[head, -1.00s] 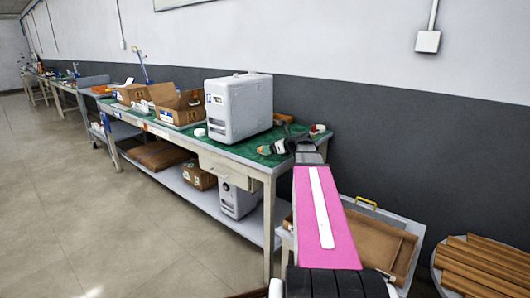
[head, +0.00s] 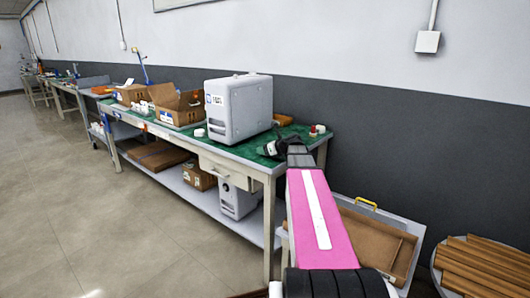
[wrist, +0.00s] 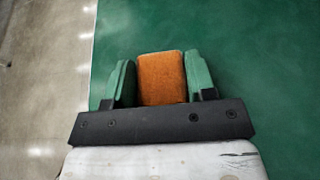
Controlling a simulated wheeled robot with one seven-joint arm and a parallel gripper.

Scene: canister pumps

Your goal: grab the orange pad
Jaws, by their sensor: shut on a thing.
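The orange pad (wrist: 161,80) is a small block with a fabric-like face. In the wrist view it sits between the two green fingers of my gripper (wrist: 160,66), which are shut on its sides. The green table top (wrist: 265,70) lies below it, with the table's edge to the left. In the head view my gripper (head: 273,148) is low over the near right end of the table. I cannot make out the pad there, and the wrist of my arm hides part of that spot.
A white box-shaped machine (head: 238,107) stands on the table just behind and left of my gripper. A small red and white item (head: 317,130) is to the right. Open cardboard boxes (head: 178,105) stand farther left.

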